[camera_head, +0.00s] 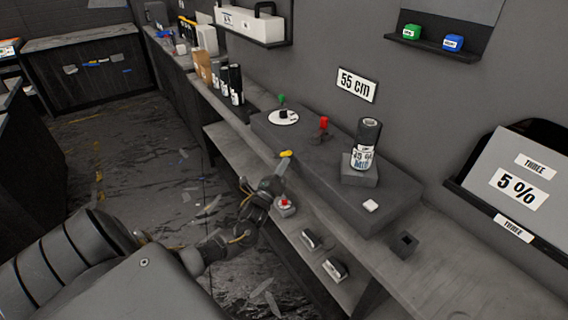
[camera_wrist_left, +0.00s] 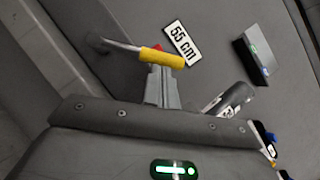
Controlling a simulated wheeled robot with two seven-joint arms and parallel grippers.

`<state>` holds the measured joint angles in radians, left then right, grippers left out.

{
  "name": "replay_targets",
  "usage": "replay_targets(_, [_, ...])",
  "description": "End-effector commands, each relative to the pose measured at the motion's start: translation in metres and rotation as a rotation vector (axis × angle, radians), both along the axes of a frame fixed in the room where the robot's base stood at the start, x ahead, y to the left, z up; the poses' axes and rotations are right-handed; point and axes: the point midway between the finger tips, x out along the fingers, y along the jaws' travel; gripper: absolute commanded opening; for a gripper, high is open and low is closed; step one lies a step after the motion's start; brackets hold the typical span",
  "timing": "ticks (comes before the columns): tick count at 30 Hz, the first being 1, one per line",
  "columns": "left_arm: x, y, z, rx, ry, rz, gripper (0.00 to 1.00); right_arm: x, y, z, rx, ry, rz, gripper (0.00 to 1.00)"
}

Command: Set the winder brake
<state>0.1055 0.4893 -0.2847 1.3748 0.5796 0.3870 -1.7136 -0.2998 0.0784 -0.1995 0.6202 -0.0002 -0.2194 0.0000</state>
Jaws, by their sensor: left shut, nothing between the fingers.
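The dark winder block (camera_head: 395,205) lies along the bench by the wall. A yellow grip (camera_head: 286,153) sits at its front edge. In the left wrist view this yellow grip (camera_wrist_left: 162,57) is on the end of a metal rod running left to a pivot. My left gripper (camera_head: 281,165) is shut and empty, its tips right at the yellow grip; in the wrist view its fingers (camera_wrist_left: 160,82) point at it. I cannot tell whether they touch. A red knob (camera_head: 323,123) and a green knob (camera_head: 281,98) on a white dial stand on the block. My right gripper is not in view.
A labelled film roll (camera_head: 366,143) stands on the block. A red button box (camera_head: 285,204) and two small dark boxes (camera_head: 335,268) sit along the bench's front. Several dark rolls (camera_head: 236,84) stand farther back. A "55 cm" sign (camera_head: 357,85) is on the wall.

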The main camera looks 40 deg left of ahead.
Motion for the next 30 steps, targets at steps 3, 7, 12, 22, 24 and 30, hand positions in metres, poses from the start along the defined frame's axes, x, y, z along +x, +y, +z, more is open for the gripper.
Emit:
replay_targets(3, [0.001,0.004,0.022,-0.108,0.031,0.000,0.00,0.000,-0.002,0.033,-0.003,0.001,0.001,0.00])
replay_targets(7, [0.003,0.009,0.030,-0.226,0.067,0.001,0.00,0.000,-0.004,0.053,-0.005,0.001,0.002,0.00])
replay_targets(12, [0.005,0.018,0.038,-0.376,0.112,0.001,0.00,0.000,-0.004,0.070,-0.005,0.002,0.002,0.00])
replay_targets(22, [0.011,0.034,0.048,-0.368,0.108,-0.001,0.00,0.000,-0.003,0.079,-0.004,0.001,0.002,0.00])
replay_targets(24, [0.012,0.037,0.050,-0.368,0.108,-0.001,0.00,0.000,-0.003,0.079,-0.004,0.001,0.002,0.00])
replay_targets(30, [0.013,0.042,0.053,-0.368,0.107,-0.001,0.00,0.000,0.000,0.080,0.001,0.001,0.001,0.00])
